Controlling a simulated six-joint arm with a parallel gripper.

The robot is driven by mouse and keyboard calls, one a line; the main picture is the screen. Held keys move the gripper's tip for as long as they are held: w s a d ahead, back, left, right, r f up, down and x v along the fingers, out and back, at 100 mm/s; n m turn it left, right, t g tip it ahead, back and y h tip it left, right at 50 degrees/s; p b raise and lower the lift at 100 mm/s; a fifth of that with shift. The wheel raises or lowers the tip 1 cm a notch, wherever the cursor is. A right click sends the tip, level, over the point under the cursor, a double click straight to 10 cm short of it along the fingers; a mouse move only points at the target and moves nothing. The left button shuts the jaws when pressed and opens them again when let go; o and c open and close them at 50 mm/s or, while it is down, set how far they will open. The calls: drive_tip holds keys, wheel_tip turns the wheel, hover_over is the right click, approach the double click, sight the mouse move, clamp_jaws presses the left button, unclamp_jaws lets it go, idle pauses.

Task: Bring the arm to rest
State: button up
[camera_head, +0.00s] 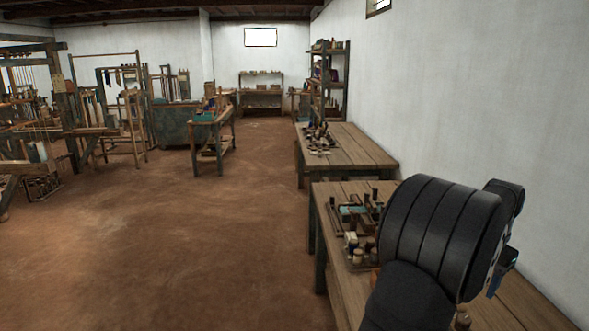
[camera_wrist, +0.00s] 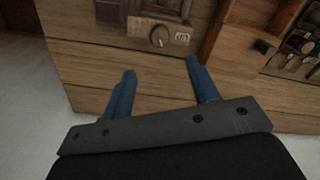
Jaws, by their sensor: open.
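My gripper (camera_wrist: 160,68) shows in the wrist view with its two blue fingers spread apart and nothing between them. It is over a wooden bench, whose bare planks (camera_wrist: 75,62) show around and beyond the fingers. In the head view my black arm fills the lower right, above the near bench (camera_head: 335,278). A blue finger part (camera_head: 501,273) shows at the arm's right side there; the rest of the gripper is hidden behind the arm.
A wooden box with a dark round knob (camera_wrist: 160,36) and a small pale label (camera_wrist: 182,38) lies beyond the fingers. A tool tray (camera_wrist: 300,48) is at right. Spools (camera_head: 357,256) stand on the near bench. A white wall (camera_head: 470,90) borders the right; the floor (camera_head: 200,250) is open at left.

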wheel_tip(320, 180, down, 12)
drive_tip(key=shift+r, duration=0.1)
idle(0.5)
